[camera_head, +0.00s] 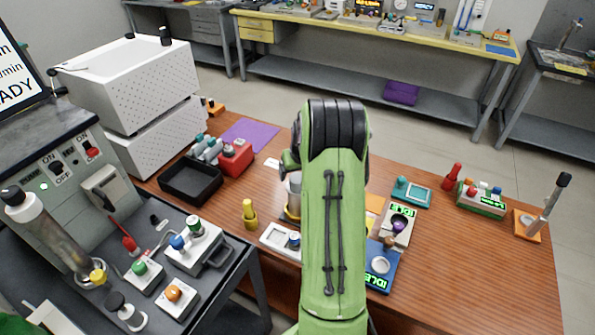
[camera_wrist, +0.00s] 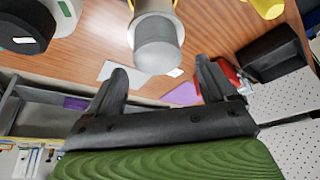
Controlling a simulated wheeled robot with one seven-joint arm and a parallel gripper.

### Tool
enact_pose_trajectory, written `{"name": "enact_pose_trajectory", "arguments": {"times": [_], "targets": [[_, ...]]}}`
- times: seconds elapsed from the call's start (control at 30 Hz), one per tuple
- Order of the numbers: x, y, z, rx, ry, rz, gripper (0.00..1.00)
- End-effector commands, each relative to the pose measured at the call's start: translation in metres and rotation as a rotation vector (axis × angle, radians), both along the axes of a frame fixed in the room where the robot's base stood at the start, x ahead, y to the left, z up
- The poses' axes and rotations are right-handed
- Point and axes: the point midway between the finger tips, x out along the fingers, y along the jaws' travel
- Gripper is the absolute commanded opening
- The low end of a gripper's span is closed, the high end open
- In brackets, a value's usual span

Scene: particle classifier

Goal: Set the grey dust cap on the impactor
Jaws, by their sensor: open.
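The impactor (camera_wrist: 150,8) is a silver upright cylinder on the wooden table. In the head view the impactor (camera_head: 294,186) shows at the left edge of my green arm, partly hidden by it. A darker grey round piece (camera_wrist: 158,56), which looks like the grey dust cap, is at its top end in the wrist view. It appears seated there, but I cannot tell how fully. My gripper (camera_wrist: 160,69) is open, its two dark fingers spread just short of the grey piece, with nothing between them.
A yellow cylinder (camera_head: 249,214), a white tray (camera_head: 275,239) and a black tray (camera_head: 190,182) lie left of my arm. A red box (camera_head: 236,157) stands behind. Small devices, including a blue one (camera_head: 382,282), crowd the right side. The front right tabletop is clear.

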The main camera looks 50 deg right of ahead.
Motion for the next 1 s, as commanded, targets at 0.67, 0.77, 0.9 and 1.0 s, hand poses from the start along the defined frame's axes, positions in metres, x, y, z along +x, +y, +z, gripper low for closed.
{"name": "enact_pose_trajectory", "arguments": {"times": [0.67, 0.77, 0.9, 1.0], "targets": [[-0.036, 0.075, 0.145, -0.019, -0.01, 0.071, 0.84], [-0.05, 0.153, 0.18, -0.035, -0.021, 0.166, 0.84], [-0.101, 0.25, 0.208, -0.046, -0.044, 0.296, 0.84], [-0.149, 0.299, 0.211, -0.044, -0.067, 0.383, 0.84]]}}
